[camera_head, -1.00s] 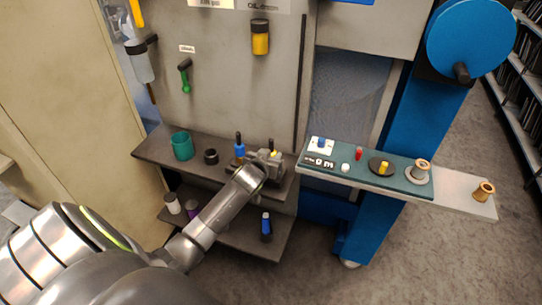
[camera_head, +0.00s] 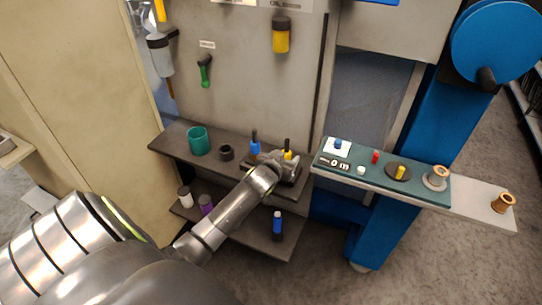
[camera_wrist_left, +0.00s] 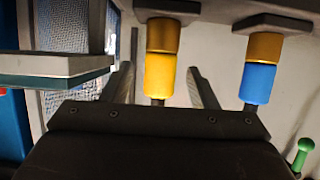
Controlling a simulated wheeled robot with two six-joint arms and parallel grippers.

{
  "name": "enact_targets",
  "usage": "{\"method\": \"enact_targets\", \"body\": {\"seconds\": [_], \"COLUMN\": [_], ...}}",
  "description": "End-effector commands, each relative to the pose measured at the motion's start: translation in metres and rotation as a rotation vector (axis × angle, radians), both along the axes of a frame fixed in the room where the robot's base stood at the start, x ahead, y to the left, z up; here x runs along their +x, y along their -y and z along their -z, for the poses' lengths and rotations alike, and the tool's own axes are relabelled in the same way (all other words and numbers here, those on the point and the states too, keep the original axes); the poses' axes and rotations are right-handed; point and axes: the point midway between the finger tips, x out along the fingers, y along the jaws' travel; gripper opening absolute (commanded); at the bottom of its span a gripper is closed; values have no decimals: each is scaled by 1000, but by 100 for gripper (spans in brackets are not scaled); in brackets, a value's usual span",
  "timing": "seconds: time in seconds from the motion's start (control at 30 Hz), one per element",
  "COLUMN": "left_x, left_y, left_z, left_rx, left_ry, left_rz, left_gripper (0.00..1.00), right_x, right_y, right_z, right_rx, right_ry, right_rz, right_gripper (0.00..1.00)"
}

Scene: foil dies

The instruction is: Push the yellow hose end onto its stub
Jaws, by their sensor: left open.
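The yellow hose end (camera_wrist_left: 160,75) is a short yellow sleeve, in line with a brass stub (camera_wrist_left: 163,36) on a dark mount in the left wrist view. The two appear to meet; I cannot tell how far one sits over the other. My left gripper (camera_wrist_left: 162,88) is open, with a finger on each side of the yellow hose end and visible gaps. In the head view the yellow hose end (camera_head: 287,155) shows partly behind my left gripper (camera_head: 284,166) at the shelf. My right gripper is not in view.
A blue sleeve (camera_wrist_left: 258,83) on a similar brass stub stands beside the yellow one. The shelf (camera_head: 172,140) also holds a teal cup (camera_head: 198,141) and a black ring (camera_head: 227,152). A teal-topped ledge (camera_head: 318,166) with small parts lies to the right.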

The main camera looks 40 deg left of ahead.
Motion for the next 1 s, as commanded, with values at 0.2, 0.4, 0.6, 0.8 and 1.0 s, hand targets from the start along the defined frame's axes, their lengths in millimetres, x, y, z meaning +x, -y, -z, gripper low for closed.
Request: {"method": "enact_targets", "body": {"seconds": [0.2, 0.4, 0.6, 0.8, 1.0], "left_x": [-30, -60, -91, -120, -138], "left_y": [7, 14, 22, 29, 33], "left_z": [-12, -25, -38, -51, -59], "left_rx": [-1, 0, 0, -1, -1], "left_ry": [1, 1, 1, 1, 0], "left_rz": [1, 1, 1, 1, 1], "left_gripper": [54, 54, 54, 54, 54], "right_x": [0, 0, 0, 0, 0], "right_y": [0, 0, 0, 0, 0], "right_z": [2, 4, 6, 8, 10], "right_rx": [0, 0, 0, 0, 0], "right_ry": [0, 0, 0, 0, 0], "right_rz": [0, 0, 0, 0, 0], "right_gripper": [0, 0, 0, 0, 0]}}
